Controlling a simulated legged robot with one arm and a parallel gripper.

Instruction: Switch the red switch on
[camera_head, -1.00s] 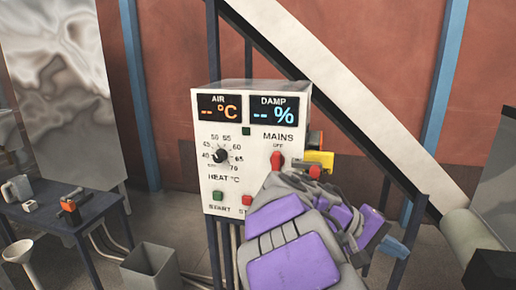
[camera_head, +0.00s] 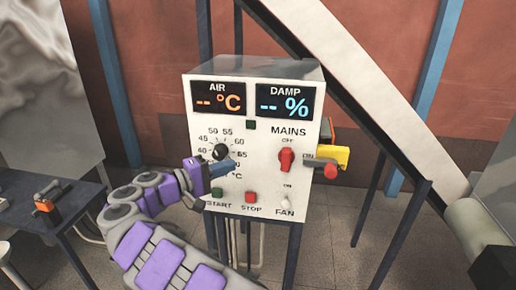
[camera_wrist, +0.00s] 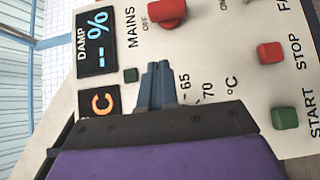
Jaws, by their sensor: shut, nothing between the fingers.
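The red MAINS switch (camera_head: 286,160) sits on the white panel's front, its handle upright toward the OFF mark; the ON mark is to its right. It also shows at the top of the wrist view (camera_wrist: 167,12). My gripper (camera_head: 221,168) is left of the switch, apart from it, in front of the dark heat knob (camera_head: 221,152). Its blue fingers are shut and empty in the wrist view (camera_wrist: 156,85), where they hide the knob. I cannot tell whether they touch the knob or panel.
Below are a green START button (camera_head: 221,196), a red STOP button (camera_head: 251,198) and a FAN toggle (camera_head: 285,202). A yellow part (camera_head: 335,154) with a red knob (camera_head: 331,171) juts from the panel's right side. A dark table (camera_head: 50,205) stands left.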

